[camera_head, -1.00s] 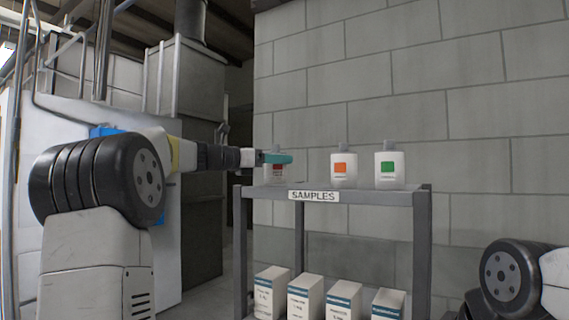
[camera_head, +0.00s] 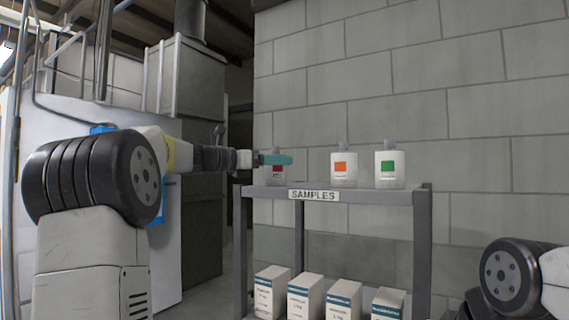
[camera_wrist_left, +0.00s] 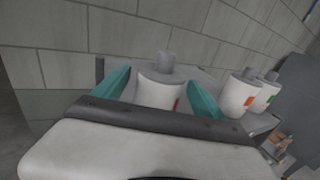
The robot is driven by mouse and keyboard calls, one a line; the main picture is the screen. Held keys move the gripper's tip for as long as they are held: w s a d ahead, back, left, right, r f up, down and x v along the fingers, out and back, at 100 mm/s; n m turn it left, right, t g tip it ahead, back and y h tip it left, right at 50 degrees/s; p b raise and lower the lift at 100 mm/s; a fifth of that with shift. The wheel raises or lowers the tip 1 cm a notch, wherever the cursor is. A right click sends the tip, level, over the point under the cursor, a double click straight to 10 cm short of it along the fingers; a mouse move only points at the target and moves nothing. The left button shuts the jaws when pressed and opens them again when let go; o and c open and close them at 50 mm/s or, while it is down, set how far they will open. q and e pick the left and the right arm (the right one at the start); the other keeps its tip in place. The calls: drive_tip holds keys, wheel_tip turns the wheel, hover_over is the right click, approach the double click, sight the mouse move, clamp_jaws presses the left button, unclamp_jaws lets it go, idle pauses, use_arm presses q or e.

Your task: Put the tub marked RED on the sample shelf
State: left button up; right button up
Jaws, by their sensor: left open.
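The tub with the red label (camera_head: 277,174) stands upright on the left end of the top board of the sample shelf (camera_head: 338,195), which has a SAMPLES sign. My left gripper (camera_head: 277,159) is at that tub, partly hiding its upper part. In the left wrist view the teal fingers (camera_wrist_left: 160,95) are spread on either side of the white tub (camera_wrist_left: 159,91), with a gap to it, and a bit of red label shows. My right arm shows at the lower right of the head view, but its gripper is out of view.
A tub with an orange label (camera_head: 344,168) and a tub with a green label (camera_head: 389,167) stand on the same board to the right. Several white boxes (camera_head: 305,295) stand on a lower level. A block wall (camera_head: 420,90) is behind.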

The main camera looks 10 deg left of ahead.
use_arm(q)
drive_tip(key=v, duration=1.1)
drive_tip(key=s+d+f+m+g+y, duration=0.45)
drive_tip(key=s+d+f+m, duration=0.6)
drive_tip(key=f, duration=0.35)
drive_tip(key=s+f+m+g+y, duration=0.2)
drive_tip(key=s+f+m+y, duration=0.4)
drive_tip(key=s+f+m, duration=1.1)
wheel_tip(320, 180, down, 3)
drive_tip(key=shift+s+a+r, duration=0.15)
drive_tip(key=shift+a, duration=0.25)
